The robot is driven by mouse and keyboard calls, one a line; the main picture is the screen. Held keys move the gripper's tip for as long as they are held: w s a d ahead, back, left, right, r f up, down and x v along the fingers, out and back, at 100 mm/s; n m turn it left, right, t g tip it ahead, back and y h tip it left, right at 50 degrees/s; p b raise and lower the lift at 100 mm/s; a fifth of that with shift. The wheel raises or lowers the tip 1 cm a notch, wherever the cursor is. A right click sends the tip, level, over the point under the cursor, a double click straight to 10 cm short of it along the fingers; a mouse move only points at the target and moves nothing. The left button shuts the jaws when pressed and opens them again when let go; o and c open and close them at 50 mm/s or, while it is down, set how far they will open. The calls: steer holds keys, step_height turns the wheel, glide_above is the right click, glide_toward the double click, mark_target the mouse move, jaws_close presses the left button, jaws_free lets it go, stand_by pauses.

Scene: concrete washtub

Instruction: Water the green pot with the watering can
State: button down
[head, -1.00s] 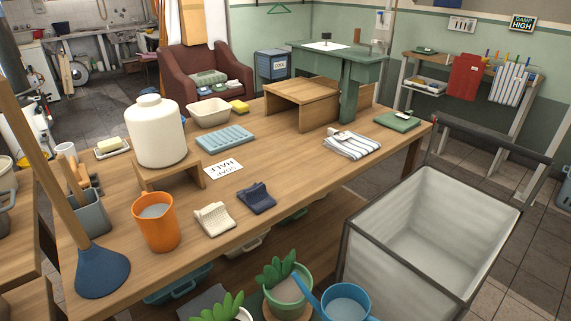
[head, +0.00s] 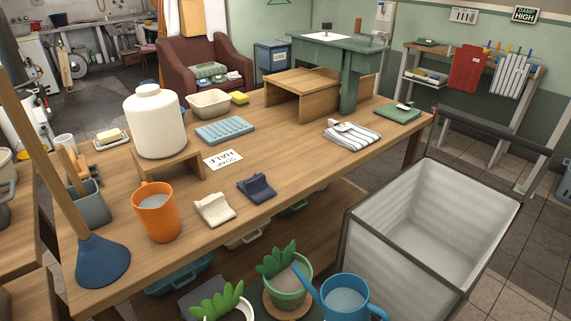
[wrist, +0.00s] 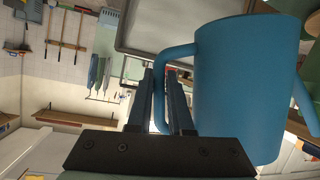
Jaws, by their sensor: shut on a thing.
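The blue watering can (head: 343,302) is at the bottom of the head view, looking upright, with greyish contents in its open top. Its spout points up and left, and the tip overlaps the rim of the green pot (head: 291,300) in the picture. The pot holds a green succulent in grey soil and stands on a round brown saucer. In the wrist view the can (wrist: 245,85) fills the right side. My gripper (wrist: 165,75) is shut on its handle (wrist: 160,95). My gripper does not show in the head view. No water stream is visible.
Another succulent in a white pot (head: 243,316) stands left of the green pot. The wooden table (head: 290,175) lies behind, with an orange cup (head: 157,222) and a plunger (head: 103,262) at its front left. A large grey bin (head: 385,250) stands close behind the can.

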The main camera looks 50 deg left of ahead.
steer(key=shift+r, duration=0.4)
stand_by(0.6)
steer(key=shift+r+n, duration=0.2)
steer(key=shift+n, duration=0.1)
steer(key=shift+r, duration=0.45)
steer(key=shift+r+h, duration=0.15)
steer(key=shift+h, duration=0.25)
steer(key=shift+a+r+n, duration=0.1)
steer(key=shift+r+n, duration=0.3)
steer(key=shift+r+p, duration=0.15)
steer(key=shift+p, duration=0.15)
stand_by(1.1)
steer(key=shift+r, duration=0.45)
steer(key=shift+f, duration=0.1)
stand_by(0.3)
steer(key=shift+f+b, duration=0.55)
steer(key=shift+f, duration=0.4)
